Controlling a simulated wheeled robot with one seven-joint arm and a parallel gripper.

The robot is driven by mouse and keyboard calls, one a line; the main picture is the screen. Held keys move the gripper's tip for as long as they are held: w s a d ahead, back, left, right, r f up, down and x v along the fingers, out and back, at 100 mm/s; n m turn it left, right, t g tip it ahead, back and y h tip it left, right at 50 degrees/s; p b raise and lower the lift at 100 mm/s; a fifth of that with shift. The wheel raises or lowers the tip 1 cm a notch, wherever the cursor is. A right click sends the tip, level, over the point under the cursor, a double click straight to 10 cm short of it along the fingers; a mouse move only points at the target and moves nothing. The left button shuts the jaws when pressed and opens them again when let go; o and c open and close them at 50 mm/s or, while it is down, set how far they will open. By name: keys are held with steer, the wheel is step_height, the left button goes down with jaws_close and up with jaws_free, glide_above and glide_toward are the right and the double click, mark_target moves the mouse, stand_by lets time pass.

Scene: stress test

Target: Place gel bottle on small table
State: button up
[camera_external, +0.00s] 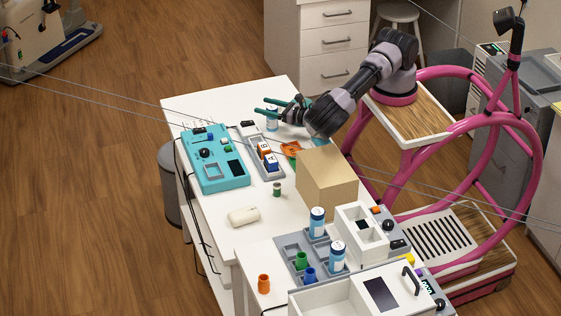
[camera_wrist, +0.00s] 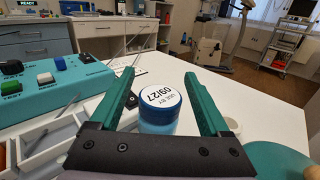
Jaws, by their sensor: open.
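A blue-and-white bottle (camera_external: 272,121), which looks like the gel bottle, stands near the far end of the white table (camera_external: 185,108). In the wrist view its blue cap (camera_wrist: 160,108), with a white "USE BY 09/27" label, sits between the green fingers, with gaps on both sides. My gripper (camera_external: 262,105) is open around the bottle; it also shows in the wrist view (camera_wrist: 158,75). The bottle's lower part is hidden by the gripper in the wrist view. A second white table (camera_external: 242,262) stands at the front; I cannot tell which table is the small one.
A cardboard box (camera_external: 327,185) stands nearer the front. Two similar bottles (camera_external: 317,222) stand in a grey rack (camera_external: 290,242). Thin cables cross the view.

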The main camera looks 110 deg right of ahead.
steer(key=v, duration=0.2)
steer(key=shift+s+a, duration=0.2)
steer(key=shift+a, duration=0.1)
steer(key=r, duration=0.6)
steer(key=shift+d+r, duration=0.1)
steer(key=shift+d, duration=0.1)
steer(key=shift+o, duration=0.6)
steer(key=shift+r, duration=0.45)
